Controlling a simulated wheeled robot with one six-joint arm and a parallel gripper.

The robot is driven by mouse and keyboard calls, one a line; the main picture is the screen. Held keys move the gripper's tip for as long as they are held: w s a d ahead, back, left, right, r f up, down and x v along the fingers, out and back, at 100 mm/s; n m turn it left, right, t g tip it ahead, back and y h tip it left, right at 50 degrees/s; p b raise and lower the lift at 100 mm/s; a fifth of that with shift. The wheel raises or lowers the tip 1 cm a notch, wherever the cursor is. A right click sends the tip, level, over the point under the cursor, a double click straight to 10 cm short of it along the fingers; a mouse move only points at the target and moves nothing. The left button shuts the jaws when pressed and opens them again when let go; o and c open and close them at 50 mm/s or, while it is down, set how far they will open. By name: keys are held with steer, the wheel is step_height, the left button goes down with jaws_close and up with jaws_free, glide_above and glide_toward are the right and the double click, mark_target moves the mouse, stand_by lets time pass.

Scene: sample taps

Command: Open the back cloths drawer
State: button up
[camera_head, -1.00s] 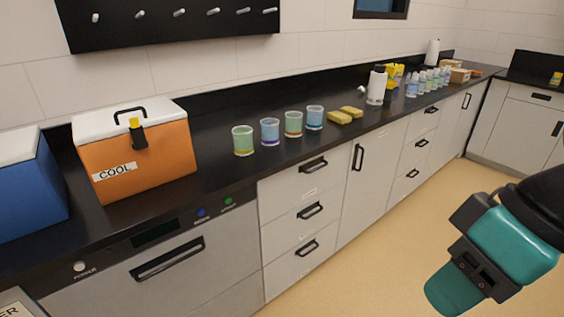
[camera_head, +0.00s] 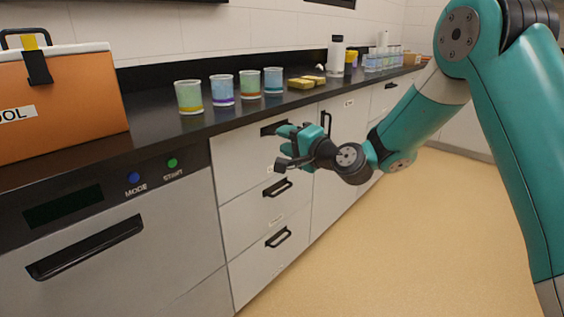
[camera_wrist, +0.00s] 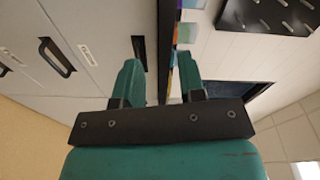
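A stack of three light grey drawers with black bar handles stands right of the steel appliance. The top drawer's handle (camera_head: 268,129) is partly behind my gripper; the middle handle (camera_head: 277,188) and bottom handle (camera_head: 279,237) are in plain view. All three drawers look shut. Their labels are too small to read, so I cannot tell which is the cloths drawer. My gripper (camera_head: 282,147) is open and empty in front of the top drawer. In the wrist view, the gripper (camera_wrist: 160,72) has its fingers apart, with the top handle (camera_wrist: 139,52) close to the left finger.
Cups (camera_head: 222,88) and yellow sponges (camera_head: 306,82) stand on the black countertop (camera_head: 160,121) above. A tall door handle (camera_head: 326,124) is right of the drawers. An orange cooler (camera_head: 65,105) is at left. Another drawer handle (camera_head: 390,86) shows farther back. The floor in front is clear.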

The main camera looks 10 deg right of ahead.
steer(key=w+d+f+m+t+h+b, duration=0.3)
steer(key=w+d+f+m+t+h, duration=0.1)
steer(key=d+f+m, duration=0.3)
steer(key=shift+w+d+f+p+x, duration=0.2)
steer(key=shift+p+x, duration=0.45)
steer(key=shift+x, duration=2.25)
steer(key=shift+s+f+p+x, duration=0.2)
steer(key=shift+p+x, duration=0.45)
steer(key=shift+x, duration=2.25)
steer(key=shift+w+d+f+p+x, duration=0.2)
steer(key=shift+p+x, duration=0.45)
steer(key=shift+x, duration=2.3)
steer(key=shift+a+f, duration=0.1)
steer(key=shift+c, duration=0.2)
jaws_close()
